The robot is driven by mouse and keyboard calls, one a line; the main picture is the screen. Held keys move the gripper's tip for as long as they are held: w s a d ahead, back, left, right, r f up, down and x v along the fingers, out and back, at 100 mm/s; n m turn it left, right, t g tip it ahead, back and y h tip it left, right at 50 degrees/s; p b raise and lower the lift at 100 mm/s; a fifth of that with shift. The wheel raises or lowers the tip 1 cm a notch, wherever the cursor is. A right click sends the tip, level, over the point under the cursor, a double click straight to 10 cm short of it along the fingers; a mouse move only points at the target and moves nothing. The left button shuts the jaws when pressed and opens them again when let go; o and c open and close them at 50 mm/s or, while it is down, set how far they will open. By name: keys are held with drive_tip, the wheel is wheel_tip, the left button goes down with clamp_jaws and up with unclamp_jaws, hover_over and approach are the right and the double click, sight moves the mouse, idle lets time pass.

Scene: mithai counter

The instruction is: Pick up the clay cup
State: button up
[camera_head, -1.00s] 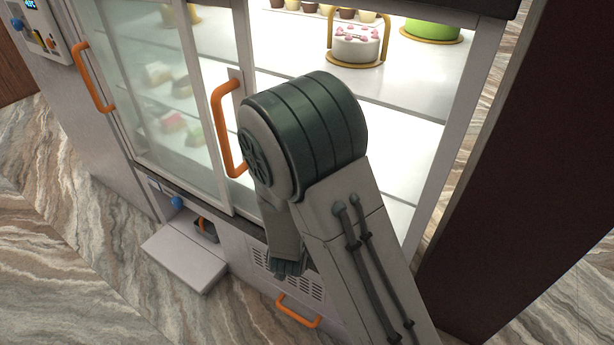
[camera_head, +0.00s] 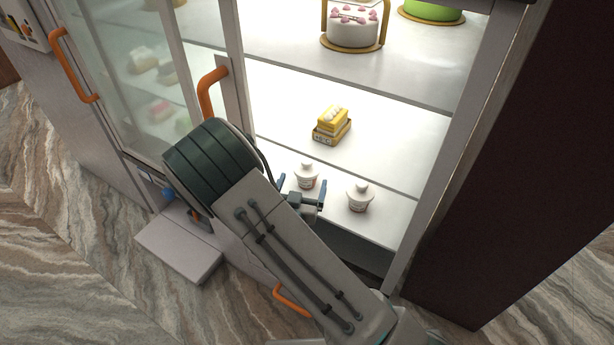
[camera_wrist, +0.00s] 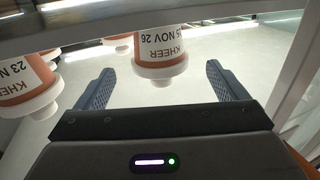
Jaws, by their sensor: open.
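Two small clay cups with white lids stand on the lowest shelf of the display case in the head view: a left cup (camera_head: 306,177) and a right cup (camera_head: 359,199). In the wrist view, where they appear lid-down, they are reddish-brown with white date labels. My gripper (camera_head: 301,186) is open and empty in front of the left cup. Its jaws (camera_wrist: 159,80) point toward the KHEER cup, which lies centrally between their lines.
A yellow sweets box (camera_head: 332,128) sits on the shelf above, with a pink-topped cake (camera_head: 352,26) higher up. The sliding door's orange handle (camera_head: 210,92) and frame border the opening at left; a dark wall (camera_head: 500,180) stands at right. More reddish-brown shapes show behind the cups in the wrist view.

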sight(307, 169)
drive_tip(key=shift+b+x, duration=0.35)
drive_tip(key=shift+x, duration=2.8)
drive_tip(key=c, duration=1.2)
